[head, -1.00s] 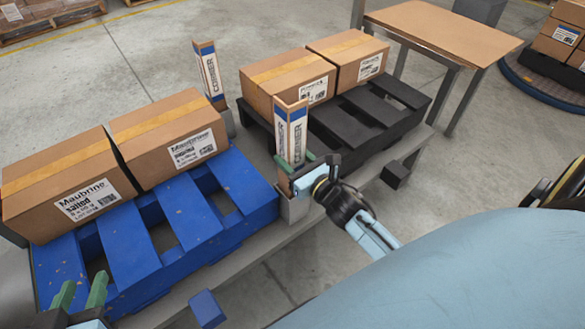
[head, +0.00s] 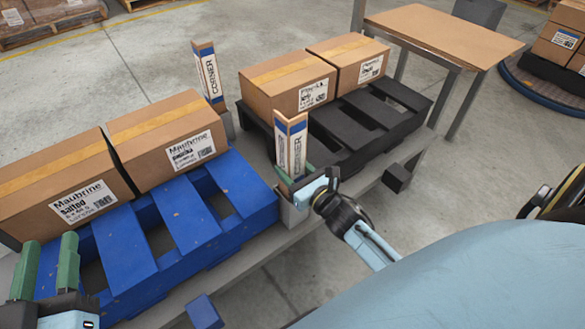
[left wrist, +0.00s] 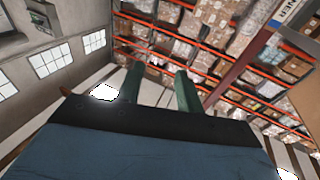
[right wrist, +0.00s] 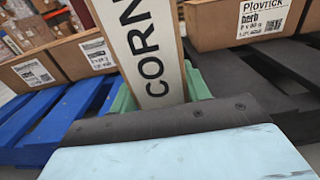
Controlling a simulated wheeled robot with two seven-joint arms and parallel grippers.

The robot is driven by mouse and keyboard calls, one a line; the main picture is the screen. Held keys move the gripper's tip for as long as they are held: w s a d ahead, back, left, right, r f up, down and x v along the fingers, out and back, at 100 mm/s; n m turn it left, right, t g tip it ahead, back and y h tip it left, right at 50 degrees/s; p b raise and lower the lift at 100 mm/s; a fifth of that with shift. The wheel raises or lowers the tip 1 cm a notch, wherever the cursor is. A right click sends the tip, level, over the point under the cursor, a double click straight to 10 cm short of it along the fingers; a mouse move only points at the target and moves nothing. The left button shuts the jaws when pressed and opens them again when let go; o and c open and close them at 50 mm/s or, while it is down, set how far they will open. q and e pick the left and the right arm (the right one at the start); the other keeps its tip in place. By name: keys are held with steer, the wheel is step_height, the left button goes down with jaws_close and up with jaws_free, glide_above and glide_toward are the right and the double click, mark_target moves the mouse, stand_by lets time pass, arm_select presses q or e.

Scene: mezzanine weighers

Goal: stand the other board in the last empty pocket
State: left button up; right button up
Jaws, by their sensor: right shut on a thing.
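One corner board (head: 209,75) stands upright at the back, between the two pallets, its foot in a grey pocket (head: 229,124). The other corner board (head: 291,145) stands nearly upright at the front, its lower end at the near grey pocket (head: 291,212). My right gripper (head: 305,181) is shut on this near board low down, just above the pocket; the board also fills the right wrist view (right wrist: 146,50). How deep its foot sits is hidden. My left gripper (head: 46,268) is open and empty over the near left corner of the blue pallet; its fingers show apart in the left wrist view (left wrist: 160,88).
A blue pallet (head: 180,218) at left bears two cartons (head: 65,190). A black pallet (head: 350,123) at right bears two more (head: 290,80). A blue block (head: 204,311) and a black block (head: 397,177) jut from the near side. A table (head: 445,30) stands behind right.

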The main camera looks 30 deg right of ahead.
steer(key=o, duration=1)
